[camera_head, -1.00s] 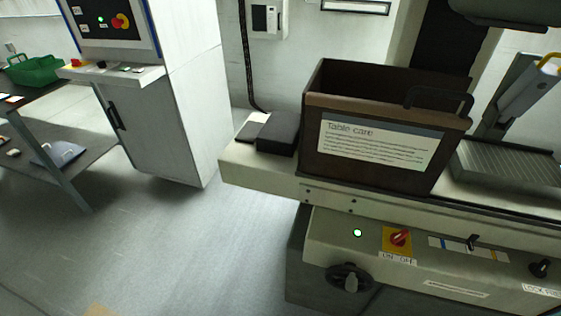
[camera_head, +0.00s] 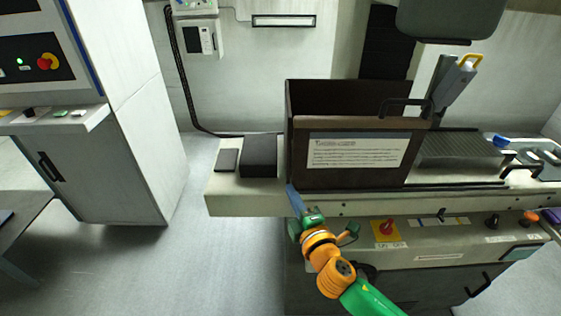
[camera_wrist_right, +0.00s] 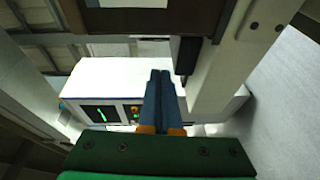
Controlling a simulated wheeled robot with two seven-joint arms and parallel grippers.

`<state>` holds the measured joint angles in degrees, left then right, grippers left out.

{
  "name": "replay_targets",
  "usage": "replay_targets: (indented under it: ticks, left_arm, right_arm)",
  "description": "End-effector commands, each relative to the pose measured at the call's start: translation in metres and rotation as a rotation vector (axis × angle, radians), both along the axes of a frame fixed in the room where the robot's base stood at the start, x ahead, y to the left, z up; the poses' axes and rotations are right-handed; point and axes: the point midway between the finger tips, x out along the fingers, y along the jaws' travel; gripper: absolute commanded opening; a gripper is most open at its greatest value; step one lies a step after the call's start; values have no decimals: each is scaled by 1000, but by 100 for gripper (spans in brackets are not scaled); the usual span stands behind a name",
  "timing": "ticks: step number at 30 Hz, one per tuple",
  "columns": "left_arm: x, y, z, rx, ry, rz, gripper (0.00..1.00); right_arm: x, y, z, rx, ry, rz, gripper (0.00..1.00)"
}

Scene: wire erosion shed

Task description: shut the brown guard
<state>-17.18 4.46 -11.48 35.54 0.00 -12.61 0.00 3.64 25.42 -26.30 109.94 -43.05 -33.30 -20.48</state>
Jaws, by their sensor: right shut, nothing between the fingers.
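The brown guard (camera_head: 360,180) is an open-topped box shape with a printed white label, standing on the long machine bed. A black bar handle (camera_head: 403,101) is at its upper right end. My right gripper (camera_head: 293,192) is shut and empty in front of the bed, by the guard's lower left corner in the head view. I cannot tell whether it touches the guard. In the right wrist view its blue fingers (camera_wrist_right: 160,88) are together, with nothing between them. My left gripper is not in view.
A ribbed plate (camera_head: 459,148) lies exposed right of the guard. A dark block (camera_head: 259,156) sits on the bed to its left. A control panel with a red switch (camera_head: 387,227) runs below the bed. A white cabinet (camera_head: 140,130) stands left; floor between is clear.

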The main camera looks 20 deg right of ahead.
Motion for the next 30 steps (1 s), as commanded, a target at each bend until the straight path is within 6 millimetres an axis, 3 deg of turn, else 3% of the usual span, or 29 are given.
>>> replay_targets:
  ticks: [1,5,18,24,30]
  left_arm:
    - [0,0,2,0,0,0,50]
    - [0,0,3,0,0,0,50]
    - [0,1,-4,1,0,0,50]
    - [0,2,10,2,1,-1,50]
    - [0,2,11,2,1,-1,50]
  right_arm:
    - [3,4,12,-40,-35,20,0]
    - [13,7,19,-71,-60,33,0]
    - [105,13,16,-64,-58,33,0]
    - [95,-18,18,-66,-54,32,0]
    - [92,-27,17,-64,-54,33,0]
